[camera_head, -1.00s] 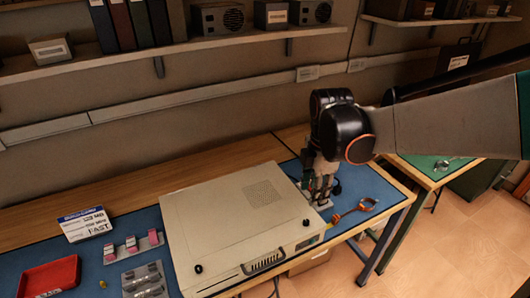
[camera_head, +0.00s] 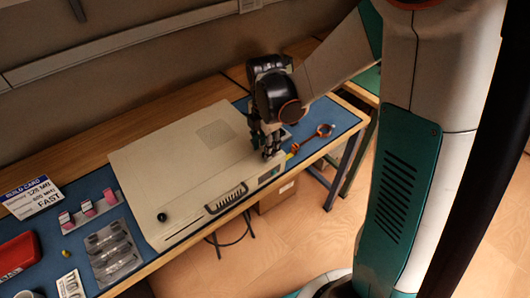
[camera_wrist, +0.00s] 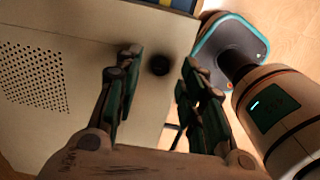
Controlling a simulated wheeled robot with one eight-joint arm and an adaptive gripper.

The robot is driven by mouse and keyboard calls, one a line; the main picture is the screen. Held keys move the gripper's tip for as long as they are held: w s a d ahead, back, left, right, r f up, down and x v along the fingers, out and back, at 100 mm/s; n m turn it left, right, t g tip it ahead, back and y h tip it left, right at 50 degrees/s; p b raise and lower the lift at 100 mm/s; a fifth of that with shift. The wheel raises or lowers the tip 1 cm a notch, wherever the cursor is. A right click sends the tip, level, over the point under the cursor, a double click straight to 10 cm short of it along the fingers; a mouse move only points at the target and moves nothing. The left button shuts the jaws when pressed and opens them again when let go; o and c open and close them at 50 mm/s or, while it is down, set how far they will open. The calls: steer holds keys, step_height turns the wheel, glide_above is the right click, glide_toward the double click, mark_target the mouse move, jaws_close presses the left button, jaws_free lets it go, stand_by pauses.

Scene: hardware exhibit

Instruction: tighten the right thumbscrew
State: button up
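The beige computer case (camera_head: 185,170) lies flat on the blue mat. Its left thumbscrew (camera_head: 162,217), a small black knob, stands near the front left corner. My gripper (camera_head: 268,152) points down over the front right corner and hides the right thumbscrew in the head view. In the wrist view, the right thumbscrew (camera_wrist: 159,65) shows as a round black knob between my two spread fingers, with a gap on each side. My gripper is open and holds nothing. I cannot tell how high the fingertips are above the knob.
A black handle (camera_head: 226,198) is on the case's front. An orange-ended strap or tool (camera_head: 324,130) lies right of the case. A card (camera_head: 30,195), pink-topped modules (camera_head: 88,208), a clear blister tray (camera_head: 112,250) and a red tray (camera_head: 18,255) lie to the left.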

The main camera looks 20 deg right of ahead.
steer(key=shift+f, duration=0.95)
jaws_close()
